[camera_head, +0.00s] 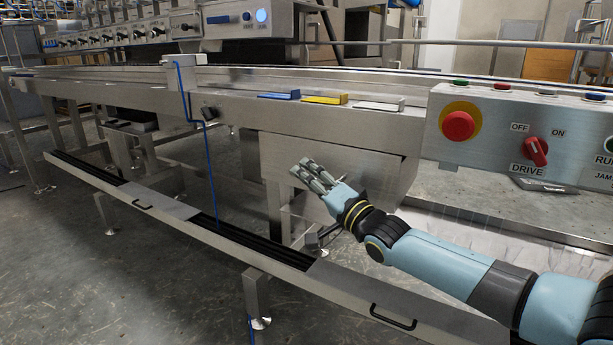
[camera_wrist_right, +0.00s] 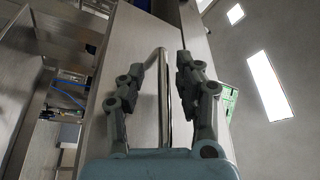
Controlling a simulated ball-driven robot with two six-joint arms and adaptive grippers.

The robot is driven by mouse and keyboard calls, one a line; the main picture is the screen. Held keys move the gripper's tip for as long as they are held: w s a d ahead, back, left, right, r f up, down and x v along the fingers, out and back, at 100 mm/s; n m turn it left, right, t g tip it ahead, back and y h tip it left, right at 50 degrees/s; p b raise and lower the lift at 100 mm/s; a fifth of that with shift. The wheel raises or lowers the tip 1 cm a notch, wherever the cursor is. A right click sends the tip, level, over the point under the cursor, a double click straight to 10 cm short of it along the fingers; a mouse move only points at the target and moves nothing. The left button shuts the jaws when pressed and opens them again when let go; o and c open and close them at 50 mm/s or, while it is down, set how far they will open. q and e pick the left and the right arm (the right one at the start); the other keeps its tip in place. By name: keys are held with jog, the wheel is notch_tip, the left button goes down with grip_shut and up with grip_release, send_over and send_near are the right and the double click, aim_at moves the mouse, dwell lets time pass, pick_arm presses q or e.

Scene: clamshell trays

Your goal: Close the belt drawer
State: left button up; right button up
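A plain steel drawer-like front (camera_head: 380,172) hangs under the conveyor, right of the middle in the head view; I take it to be the belt drawer. How far it stands out is hard to tell. My right gripper (camera_head: 306,170) is in front of this steel front, at its left part. In the right wrist view the gripper (camera_wrist_right: 180,60) is open, its two fingers apart. A round metal bar handle (camera_wrist_right: 163,100) on a steel panel (camera_wrist_right: 140,50) lies between the fingers, with gaps showing on both sides. My left gripper is not in view.
A control panel (camera_head: 560,125) with a red stop button (camera_head: 458,125) and a red drive switch (camera_head: 536,152) stands at the right. A long low steel rail with black handles (camera_head: 393,318) runs below. Blue, yellow and white blocks lie on the conveyor edge.

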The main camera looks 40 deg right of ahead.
jog(key=v, duration=1.1)
jog(key=shift+s+f, duration=0.1)
jog(key=shift+s, duration=0.1)
